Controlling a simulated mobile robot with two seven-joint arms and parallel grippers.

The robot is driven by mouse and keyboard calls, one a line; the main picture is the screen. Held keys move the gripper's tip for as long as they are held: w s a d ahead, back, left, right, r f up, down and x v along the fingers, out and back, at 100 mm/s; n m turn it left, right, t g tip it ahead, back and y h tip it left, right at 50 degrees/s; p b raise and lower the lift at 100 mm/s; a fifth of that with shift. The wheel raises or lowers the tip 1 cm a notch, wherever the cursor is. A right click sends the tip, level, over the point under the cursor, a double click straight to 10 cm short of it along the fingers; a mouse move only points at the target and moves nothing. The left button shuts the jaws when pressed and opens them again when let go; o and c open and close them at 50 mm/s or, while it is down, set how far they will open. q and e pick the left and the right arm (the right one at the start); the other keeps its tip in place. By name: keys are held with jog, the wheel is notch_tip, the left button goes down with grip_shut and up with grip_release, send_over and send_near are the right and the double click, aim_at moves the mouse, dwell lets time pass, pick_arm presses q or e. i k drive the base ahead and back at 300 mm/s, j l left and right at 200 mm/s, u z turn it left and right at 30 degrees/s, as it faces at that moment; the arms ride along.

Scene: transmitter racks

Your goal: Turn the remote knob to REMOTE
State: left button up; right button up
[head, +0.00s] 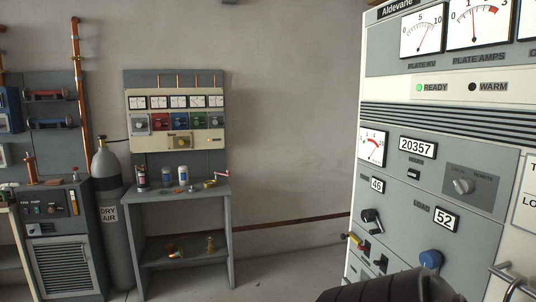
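The remote knob (463,186) is a small light grey knob on a dark grey plate on the front of the transmitter rack (400,200), at the right of the head view. The words LOCAL and REMOTE stand above it, LOCAL at the left and REMOTE at the right. The knob is too small for me to tell surely which word it points to. Nothing touches it. Neither gripper shows. A dark ribbed part at the bottom edge, below the knob, looks like part of my arm.
Below the knob, the rack has a blue knob (430,260), a black crank (371,219) and a metal handle (513,282). A grey bench (180,190) and a gas cylinder (111,215) stand at the left. Bare floor lies between bench and rack.

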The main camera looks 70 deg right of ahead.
aim_at(466, 185)
jog(key=z, duration=3.15)
